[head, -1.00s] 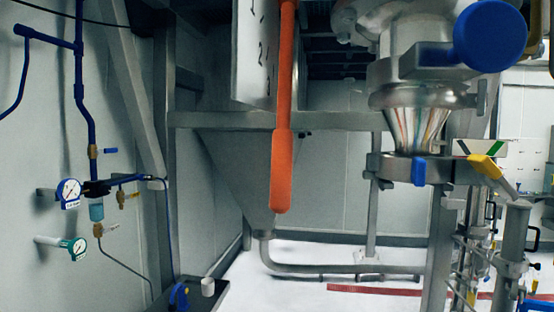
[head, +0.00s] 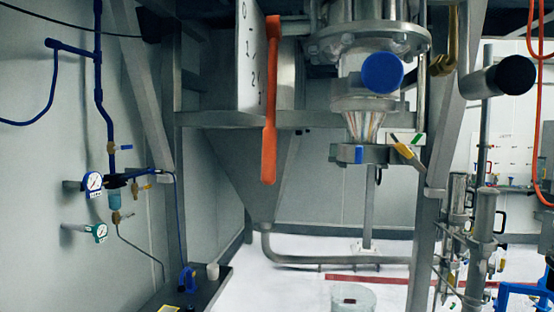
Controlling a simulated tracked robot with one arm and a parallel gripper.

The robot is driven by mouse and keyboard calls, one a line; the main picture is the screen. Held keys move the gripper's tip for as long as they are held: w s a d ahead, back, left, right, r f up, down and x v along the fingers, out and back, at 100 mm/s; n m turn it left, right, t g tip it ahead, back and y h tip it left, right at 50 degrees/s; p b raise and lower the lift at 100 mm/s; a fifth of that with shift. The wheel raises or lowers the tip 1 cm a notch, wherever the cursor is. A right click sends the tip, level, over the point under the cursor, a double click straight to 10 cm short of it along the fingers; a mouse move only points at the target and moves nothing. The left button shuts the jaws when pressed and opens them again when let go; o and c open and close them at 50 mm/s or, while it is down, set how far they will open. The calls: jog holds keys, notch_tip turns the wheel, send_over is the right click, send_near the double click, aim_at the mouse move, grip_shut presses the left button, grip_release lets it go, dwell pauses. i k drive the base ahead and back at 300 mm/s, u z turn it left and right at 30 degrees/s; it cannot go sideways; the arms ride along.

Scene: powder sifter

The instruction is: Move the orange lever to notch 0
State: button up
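The orange lever (head: 269,125) hangs almost straight down in the upper middle of the head view, its wider handle end at the bottom. Its top end meets a grey bar near the top of the picture. To its left is a pale notch plate (head: 249,62) with the marks 0, 1 and 2 running downward, and a lower mark partly hidden behind the lever. I cannot tell which notch the lever is in. My gripper is not in view, and nothing is seen touching the lever.
A steel valve with a round blue end (head: 382,72) stands right of the lever. A black-ended cylinder (head: 510,75) juts out at the right. Blue pipes and gauges (head: 93,182) line the left wall. A dark bench (head: 195,290) is low at left; pale floor is open in the middle.

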aim_at(272, 23)
jog(key=z, duration=0.05)
jog(key=i, duration=1.1)
jog(key=u, duration=0.4)
